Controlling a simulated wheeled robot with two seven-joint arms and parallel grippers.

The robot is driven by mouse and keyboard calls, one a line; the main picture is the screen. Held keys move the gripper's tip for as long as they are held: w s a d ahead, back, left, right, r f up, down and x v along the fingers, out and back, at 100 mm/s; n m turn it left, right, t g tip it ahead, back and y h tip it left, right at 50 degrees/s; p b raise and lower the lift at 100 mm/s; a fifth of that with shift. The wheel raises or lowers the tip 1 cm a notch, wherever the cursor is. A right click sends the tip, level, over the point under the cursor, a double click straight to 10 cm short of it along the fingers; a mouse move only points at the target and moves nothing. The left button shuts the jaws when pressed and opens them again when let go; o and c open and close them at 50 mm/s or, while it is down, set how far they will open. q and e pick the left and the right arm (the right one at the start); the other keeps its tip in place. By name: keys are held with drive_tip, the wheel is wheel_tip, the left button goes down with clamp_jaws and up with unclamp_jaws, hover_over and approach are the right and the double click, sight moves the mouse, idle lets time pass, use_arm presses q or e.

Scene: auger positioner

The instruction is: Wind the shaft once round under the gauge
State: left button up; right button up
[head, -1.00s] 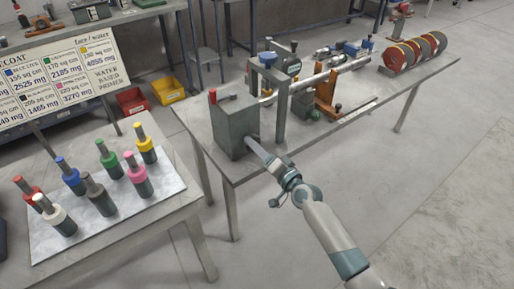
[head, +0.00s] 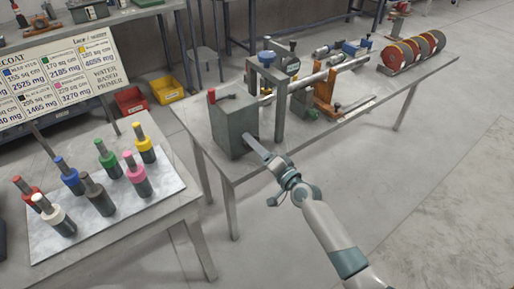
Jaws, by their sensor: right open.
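A long silver shaft (head: 345,66) lies across the grey bench, through a grey upright frame (head: 280,112) and an orange-brown stand (head: 324,92). A dark round gauge (head: 293,66) sits by the frame, above the shaft. A grey box (head: 234,127) with a red knob on top stands at the shaft's left end. A flat grey bar (head: 259,149) reaches from the box's front to my right gripper (head: 277,164). The gripper is open around or beside the bar's near end; contact is too small to tell. My left gripper is out of view.
Red-and-grey discs (head: 413,50) stand in a row on the bench's far right. A low table (head: 170,218) at left carries several colored-collared bottles; a printed board (head: 62,80) stands behind it. Red and yellow bins lie behind. The floor at right is clear.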

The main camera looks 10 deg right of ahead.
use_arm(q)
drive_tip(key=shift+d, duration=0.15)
use_arm(e)
drive_tip(key=shift+s, duration=0.1)
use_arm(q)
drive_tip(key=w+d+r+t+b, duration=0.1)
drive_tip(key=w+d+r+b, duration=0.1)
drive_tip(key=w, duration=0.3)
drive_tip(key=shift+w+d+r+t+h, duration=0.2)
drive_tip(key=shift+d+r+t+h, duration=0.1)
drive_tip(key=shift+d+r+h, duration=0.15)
use_arm(e)
drive_tip(key=v, duration=1.7)
drive_tip(key=shift+d, duration=0.15)
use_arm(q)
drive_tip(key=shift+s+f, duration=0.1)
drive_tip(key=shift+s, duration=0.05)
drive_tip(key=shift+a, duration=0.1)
